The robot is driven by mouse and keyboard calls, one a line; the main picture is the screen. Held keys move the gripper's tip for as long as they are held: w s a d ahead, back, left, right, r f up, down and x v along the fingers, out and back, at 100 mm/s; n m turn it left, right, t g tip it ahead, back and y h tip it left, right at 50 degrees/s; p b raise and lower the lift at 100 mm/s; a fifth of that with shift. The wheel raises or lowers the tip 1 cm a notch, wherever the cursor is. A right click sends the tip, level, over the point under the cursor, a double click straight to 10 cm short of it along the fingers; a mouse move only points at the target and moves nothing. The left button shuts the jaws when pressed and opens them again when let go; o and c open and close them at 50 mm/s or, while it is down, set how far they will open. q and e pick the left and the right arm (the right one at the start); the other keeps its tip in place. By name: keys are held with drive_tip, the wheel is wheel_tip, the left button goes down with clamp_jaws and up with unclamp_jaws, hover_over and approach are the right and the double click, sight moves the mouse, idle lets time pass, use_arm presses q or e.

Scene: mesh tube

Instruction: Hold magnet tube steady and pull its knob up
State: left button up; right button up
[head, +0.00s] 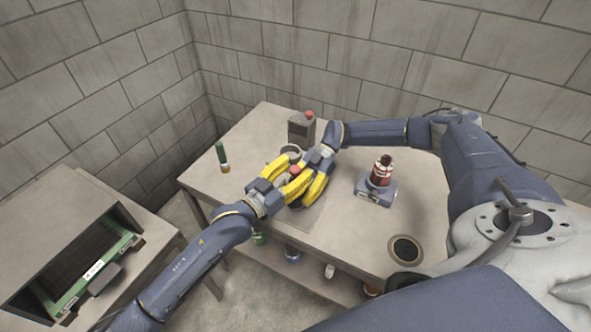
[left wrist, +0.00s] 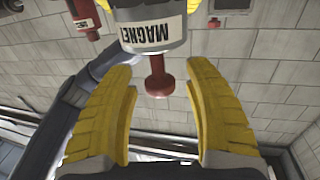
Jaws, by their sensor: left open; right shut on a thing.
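The magnet tube (left wrist: 150,35) is a grey cylinder with a white MAGNET label, upside down at the top of the left wrist view. Its red knob (left wrist: 157,80) points down in that picture, between my left fingers. In the head view the knob (head: 294,170) shows as a small red spot among the yellow fingers. My left gripper (head: 292,174) is open, its fingers on either side of the knob with gaps; it also shows in the left wrist view (left wrist: 163,75). My right gripper (head: 303,188) is shut on the tube. Fingers hide most of the tube in the head view.
On the table (head: 345,230) stand a grey box with a red top (head: 301,128), a red-and-white device on a blue-grey base (head: 378,180) and a green cylinder (head: 221,157). A dark round disc (head: 405,249) lies near the right. A green-framed unit (head: 95,270) stands lower left.

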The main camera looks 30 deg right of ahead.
use_arm(q)
drive_tip(key=shift+o, duration=0.2)
clamp_jaws()
idle(0.4)
